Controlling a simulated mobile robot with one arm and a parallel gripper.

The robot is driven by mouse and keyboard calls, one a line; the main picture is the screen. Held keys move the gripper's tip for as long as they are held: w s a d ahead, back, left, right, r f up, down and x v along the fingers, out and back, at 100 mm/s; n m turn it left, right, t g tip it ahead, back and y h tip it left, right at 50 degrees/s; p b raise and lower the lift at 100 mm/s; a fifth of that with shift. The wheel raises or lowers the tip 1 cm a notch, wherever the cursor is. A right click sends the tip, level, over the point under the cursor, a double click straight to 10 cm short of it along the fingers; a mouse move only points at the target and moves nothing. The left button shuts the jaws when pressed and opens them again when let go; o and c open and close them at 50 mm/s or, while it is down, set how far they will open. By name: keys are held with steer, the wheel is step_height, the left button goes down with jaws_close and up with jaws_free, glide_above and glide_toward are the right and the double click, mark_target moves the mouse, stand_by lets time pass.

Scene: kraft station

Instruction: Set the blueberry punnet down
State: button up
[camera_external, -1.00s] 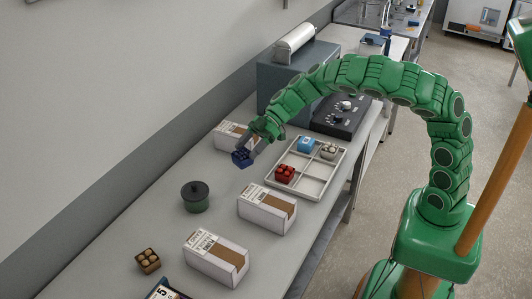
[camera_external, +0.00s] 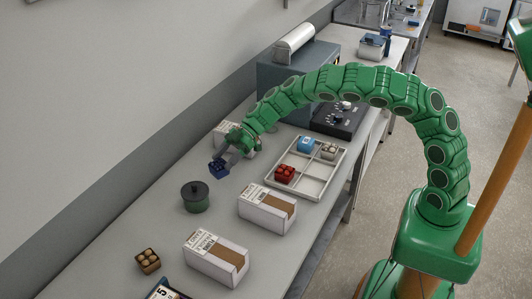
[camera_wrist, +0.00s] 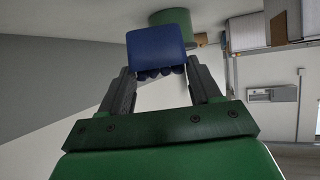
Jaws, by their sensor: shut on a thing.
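The blueberry punnet (camera_external: 218,169) is a small dark blue box with dark round berries.
The green pot (camera_external: 195,198) stands close to the punnet. White boxes (camera_external: 216,256) stand along the bench. A divided tray (camera_external: 300,187) holds red, blue and pale punnets. A brown punnet (camera_external: 148,261) sits at the front. Bare bench (camera_external: 160,215) lies left of the pot.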

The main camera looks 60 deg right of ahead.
mark_target(223, 160)
steer(key=shift+w+a+f, duration=0.15)
steer(key=shift+w+f, duration=0.35)
steer(key=shift+f, duration=0.15)
steer(key=shift+w+a+f, duration=0.15)
steer(key=shift+w+f, duration=0.3)
steer(key=shift+f, duration=1.55)
steer(key=o, duration=1.1)
steer(key=shift+f, duration=0.1)
steer(key=v, duration=1.2)
